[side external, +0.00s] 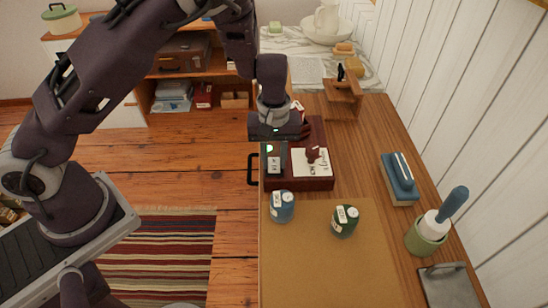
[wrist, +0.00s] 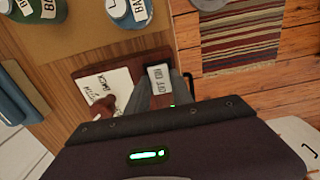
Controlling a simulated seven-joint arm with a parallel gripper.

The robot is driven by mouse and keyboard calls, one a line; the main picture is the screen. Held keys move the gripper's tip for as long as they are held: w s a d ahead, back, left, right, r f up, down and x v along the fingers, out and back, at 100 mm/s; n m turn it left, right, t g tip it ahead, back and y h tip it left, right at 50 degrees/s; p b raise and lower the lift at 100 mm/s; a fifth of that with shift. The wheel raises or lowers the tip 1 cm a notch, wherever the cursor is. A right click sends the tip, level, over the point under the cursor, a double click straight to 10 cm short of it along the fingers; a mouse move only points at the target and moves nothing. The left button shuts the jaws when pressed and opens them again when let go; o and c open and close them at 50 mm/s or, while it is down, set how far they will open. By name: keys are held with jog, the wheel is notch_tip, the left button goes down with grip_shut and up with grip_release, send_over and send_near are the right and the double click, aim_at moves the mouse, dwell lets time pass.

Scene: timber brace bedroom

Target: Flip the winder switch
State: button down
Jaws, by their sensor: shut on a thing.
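A dark red box (side external: 312,183) sits on the wooden bench; it also shows in the wrist view (wrist: 91,74). At its left end is a small switch piece with a white lettered label (side external: 274,165), also in the wrist view (wrist: 159,76). A small green light shows beside it. My gripper (side external: 275,156) points down over this end. Its two grey fingers (wrist: 160,88) lie on either side of the labelled piece and are shut on it. The body of my gripper hides part of the box, and the exact contact is hard to see.
A stamp on a white card (side external: 311,160) sits on the box's right side. A blue jar (side external: 282,206) and a green jar (side external: 345,220) stand in front on a tan mat (side external: 310,265). A wooden stand (side external: 342,98) is behind.

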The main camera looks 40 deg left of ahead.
jog(key=shift+w+a+g+h, duration=0.25)
jog(key=shift+g+h, duration=0.95)
jog(key=c, duration=1.1)
grip_release()
